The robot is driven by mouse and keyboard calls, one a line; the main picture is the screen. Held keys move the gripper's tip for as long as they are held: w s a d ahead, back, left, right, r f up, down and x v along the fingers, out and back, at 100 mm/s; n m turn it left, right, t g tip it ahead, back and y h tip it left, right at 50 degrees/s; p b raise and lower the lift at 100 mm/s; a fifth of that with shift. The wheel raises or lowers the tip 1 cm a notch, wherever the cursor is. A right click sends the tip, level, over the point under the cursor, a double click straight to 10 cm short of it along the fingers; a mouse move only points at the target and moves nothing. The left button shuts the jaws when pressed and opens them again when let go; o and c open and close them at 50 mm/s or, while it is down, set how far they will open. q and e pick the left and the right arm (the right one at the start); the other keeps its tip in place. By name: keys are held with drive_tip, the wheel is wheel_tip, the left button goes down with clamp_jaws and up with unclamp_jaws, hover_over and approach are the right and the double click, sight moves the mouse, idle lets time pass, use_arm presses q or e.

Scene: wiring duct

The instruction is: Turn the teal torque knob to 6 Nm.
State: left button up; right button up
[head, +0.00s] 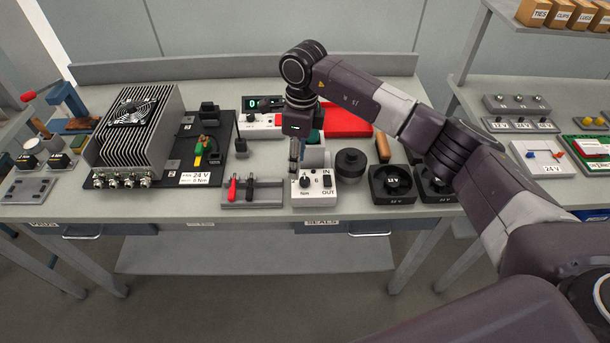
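A white control box (326,196) stands near the table's front edge. It carries a small dark knob (305,182), the marks 4, 6 and Nm, and a black switch part by IN and OUT. The knob looks dark, and its pointer is too small to read. A teal part (318,137) shows behind my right gripper, mostly hidden, so I cannot tell what it is. My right gripper (294,167) points down just behind and above the knob, apparently apart from it. Its fingers look narrow from here, and their gap is unclear. My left gripper is not in view.
A finned unit (140,140) is at left. A red panel (346,120) lies behind the gripper.

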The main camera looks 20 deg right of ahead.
sight(305, 180)
drive_tip(key=shift+w+d+r+h, duration=0.1)
drive_tip(key=shift+d+r+h, duration=0.05)
drive_tip(key=shift+d, duration=0.35)
drive_tip(key=shift+d+r+h, duration=0.15)
drive_tip(key=shift+d, duration=0.3)
drive_tip(key=shift+d+f, duration=0.15)
drive_tip(key=shift+d, duration=0.05)
wheel_tip(305, 180, down, 6)
drive_tip(key=p, duration=0.2)
drive_tip(key=shift+p, duration=0.3)
drive_tip(key=shift+a+f, duration=0.1)
drive_tip(key=shift+f, duration=0.6)
clamp_jaws()
drive_tip(key=shift+m, duration=0.3)
